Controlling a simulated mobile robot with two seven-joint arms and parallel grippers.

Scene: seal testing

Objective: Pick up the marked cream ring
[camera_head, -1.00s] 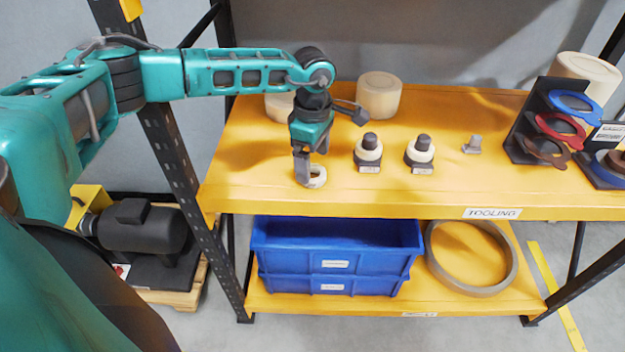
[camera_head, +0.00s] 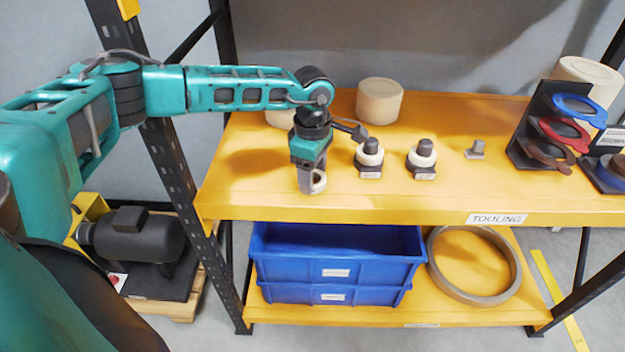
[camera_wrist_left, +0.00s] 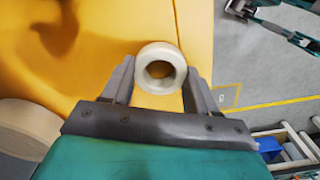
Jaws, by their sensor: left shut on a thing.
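A cream ring (camera_head: 319,182) is at my left gripper (camera_head: 312,184) near the front edge of the yellow shelf, left of the two ringed posts. In the left wrist view the ring (camera_wrist_left: 160,69) sits between the two fingers of my left gripper (camera_wrist_left: 158,76), its hole facing the camera. The left gripper is shut on it. In the head view the fingers partly hide the ring. I cannot tell whether the ring touches the shelf. No mark on it can be made out.
Two dark posts with white rings (camera_head: 369,158) (camera_head: 421,159) stand to the right on the yellow shelf (camera_head: 270,205). A small grey block (camera_head: 475,149) lies beyond them. Cream cylinders (camera_head: 380,101) stand behind. A rack of coloured rings (camera_head: 545,125) is at the right. Blue bins (camera_head: 336,250) sit below.

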